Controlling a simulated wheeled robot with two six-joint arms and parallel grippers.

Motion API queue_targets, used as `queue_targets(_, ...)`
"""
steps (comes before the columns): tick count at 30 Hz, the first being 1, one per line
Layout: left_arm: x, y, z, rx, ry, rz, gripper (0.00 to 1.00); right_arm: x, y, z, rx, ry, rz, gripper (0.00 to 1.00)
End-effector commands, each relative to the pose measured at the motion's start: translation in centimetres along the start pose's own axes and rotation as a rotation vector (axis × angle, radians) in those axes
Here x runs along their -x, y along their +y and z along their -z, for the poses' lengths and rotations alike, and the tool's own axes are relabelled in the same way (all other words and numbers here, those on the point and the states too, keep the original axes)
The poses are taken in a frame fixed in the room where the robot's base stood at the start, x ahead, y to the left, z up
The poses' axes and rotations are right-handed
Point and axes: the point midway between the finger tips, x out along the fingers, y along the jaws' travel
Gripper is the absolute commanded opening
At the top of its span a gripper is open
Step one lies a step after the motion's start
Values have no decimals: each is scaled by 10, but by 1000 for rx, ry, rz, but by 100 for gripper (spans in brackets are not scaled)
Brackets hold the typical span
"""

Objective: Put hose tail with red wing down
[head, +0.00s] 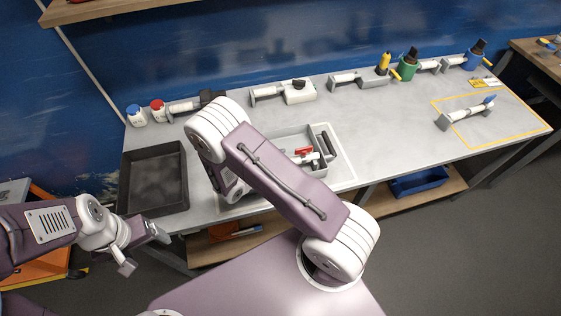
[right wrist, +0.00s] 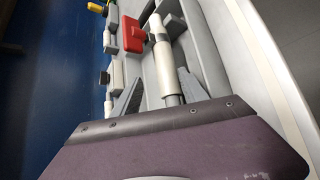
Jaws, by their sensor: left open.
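The hose tail with the red wing (head: 303,151) lies in a grey tray (head: 332,170) on the bench in the head view. In the right wrist view its red wing (right wrist: 131,37) sits beside a pale tube (right wrist: 164,68) that runs back between my fingers. My right gripper (right wrist: 161,76) is open, with one finger on each side of the tube and a visible gap on the left side. My right arm hides this gripper in the head view. My left gripper (head: 141,248) is open and empty at the bench's front left corner.
A dark empty bin (head: 153,181) stands on the left of the bench. A yellow-outlined area (head: 492,121) on the right holds a blue-winged fitting (head: 467,113). The bench middle right is clear.

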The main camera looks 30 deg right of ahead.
Motion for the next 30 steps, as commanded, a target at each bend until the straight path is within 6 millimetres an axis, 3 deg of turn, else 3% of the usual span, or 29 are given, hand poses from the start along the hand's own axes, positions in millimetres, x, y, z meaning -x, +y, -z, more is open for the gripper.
queue_targets(5, 3, 0, 0, 0, 0, 0, 80, 2, 2, -2, 0, 0, 0, 50)
queue_targets(8, 20, 0, 2, 0, 0, 0, 80, 9, 13, -9, 0, 0, 0, 50)
queue_targets(12, 8, 0, 1, 0, 0, 0, 80, 41, 9, -3, -1, 8, -5, 50)
queue_targets(21, 2, 0, 0, 0, 0, 0, 80, 111, 8, -4, -2, 4, -2, 50)
queue_targets(25, 1, 0, 0, 0, 0, 0, 80, 124, 9, -5, -1, 1, -1, 50)
queue_targets(30, 1, 0, 0, 0, 0, 0, 80, 126, 8, -9, -6, -6, 19, 50)
